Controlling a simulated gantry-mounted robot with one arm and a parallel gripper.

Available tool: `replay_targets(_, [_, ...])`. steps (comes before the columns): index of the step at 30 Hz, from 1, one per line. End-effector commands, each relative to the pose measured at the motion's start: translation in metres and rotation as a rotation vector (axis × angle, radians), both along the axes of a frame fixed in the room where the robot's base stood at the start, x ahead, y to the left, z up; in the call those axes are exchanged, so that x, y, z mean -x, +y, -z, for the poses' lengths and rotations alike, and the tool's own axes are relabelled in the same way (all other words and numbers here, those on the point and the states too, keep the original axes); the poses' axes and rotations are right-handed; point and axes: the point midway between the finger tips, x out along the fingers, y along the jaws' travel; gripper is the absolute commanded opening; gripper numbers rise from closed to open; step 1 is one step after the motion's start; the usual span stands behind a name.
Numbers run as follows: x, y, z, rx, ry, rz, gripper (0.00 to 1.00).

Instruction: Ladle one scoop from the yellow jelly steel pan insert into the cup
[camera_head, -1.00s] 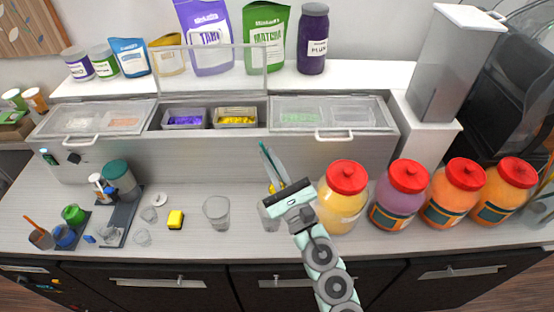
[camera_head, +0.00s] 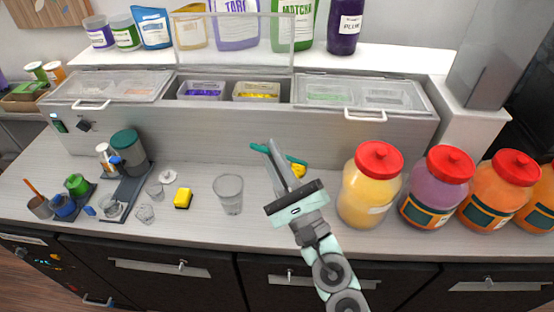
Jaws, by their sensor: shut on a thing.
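The yellow jelly steel pan insert (camera_head: 256,91) sits in the counter's open well, beside the purple one. The clear cup (camera_head: 228,193) stands upright and looks empty on the worktop, left of my gripper. My gripper (camera_head: 275,148) is over the worktop, in front of the counter's front wall and right of the cup. It is shut on a teal utensil with a yellow part (camera_head: 298,170), which looks like the ladle. The fingers hide much of it, and I cannot tell whether it carries jelly.
Clear lids (camera_head: 365,93) flank the open well, and a raised clear panel (camera_head: 235,43) stands behind it. Red-lidded jars (camera_head: 370,190) stand at the right. A yellow sponge (camera_head: 183,198) and small containers (camera_head: 75,185) are at the left.

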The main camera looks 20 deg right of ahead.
Motion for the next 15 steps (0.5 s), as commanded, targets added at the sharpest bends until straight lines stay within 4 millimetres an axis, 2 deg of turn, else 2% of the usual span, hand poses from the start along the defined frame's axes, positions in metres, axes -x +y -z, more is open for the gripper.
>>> replay_targets(1, [0.001, 0.003, 0.008, 0.012, -0.008, -0.001, 0.00])
replay_targets(15, [0.013, 0.022, 0.025, 0.120, -0.073, 0.000, 0.00])
